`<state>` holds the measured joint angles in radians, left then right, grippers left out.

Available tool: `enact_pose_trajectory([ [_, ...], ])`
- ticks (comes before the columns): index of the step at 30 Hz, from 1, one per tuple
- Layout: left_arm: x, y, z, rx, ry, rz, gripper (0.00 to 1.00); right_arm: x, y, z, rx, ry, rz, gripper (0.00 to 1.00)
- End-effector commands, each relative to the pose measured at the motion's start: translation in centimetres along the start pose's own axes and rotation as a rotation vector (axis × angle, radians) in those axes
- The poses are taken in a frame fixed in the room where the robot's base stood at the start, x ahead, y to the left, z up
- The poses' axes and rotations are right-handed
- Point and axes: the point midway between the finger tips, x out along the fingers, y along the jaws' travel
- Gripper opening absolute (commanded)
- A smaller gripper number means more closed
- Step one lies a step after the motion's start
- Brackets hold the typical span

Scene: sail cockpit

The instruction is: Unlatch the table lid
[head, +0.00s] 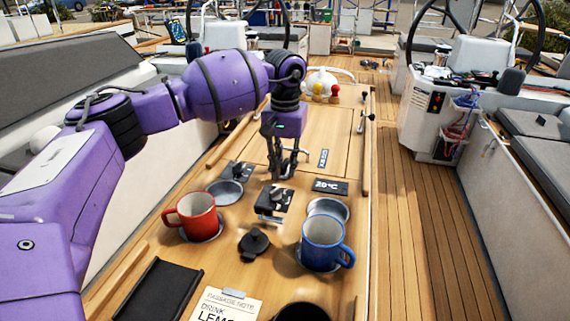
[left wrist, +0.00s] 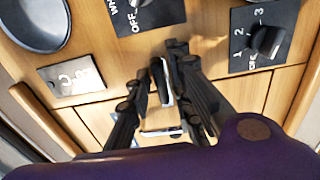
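The table lid (head: 305,125) is a wooden panel in the far half of the cockpit table; it lies flat. A small latch (left wrist: 160,80), with a black lever on a pale plate, sits near the lid's seam in the left wrist view. My left gripper (head: 283,176) reaches down over that spot and hides the latch in the head view. In the left wrist view its fingers (left wrist: 158,72) stand apart, one on each side of the latch. Whether a finger touches it I cannot tell. My right gripper is not in view.
A red mug (head: 195,217) and a blue mug (head: 323,243) stand on the near table. A black switch panel (head: 273,202), a dial panel (left wrist: 265,38) and a temperature plate (head: 330,187) lie close to the gripper. A black knob (head: 254,242) and a paper note (head: 226,305) are nearer.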

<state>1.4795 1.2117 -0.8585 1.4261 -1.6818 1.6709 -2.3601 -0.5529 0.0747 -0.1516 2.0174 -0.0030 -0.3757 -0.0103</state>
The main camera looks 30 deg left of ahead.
Motion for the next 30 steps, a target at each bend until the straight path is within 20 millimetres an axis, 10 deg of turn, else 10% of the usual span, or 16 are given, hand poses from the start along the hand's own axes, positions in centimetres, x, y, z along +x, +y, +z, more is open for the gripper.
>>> enact_pose_trajectory([
  [30, -0.3, 0.1, -0.1, -0.431, 0.001, 0.002, 0.00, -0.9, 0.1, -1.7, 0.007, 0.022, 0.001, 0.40],
])
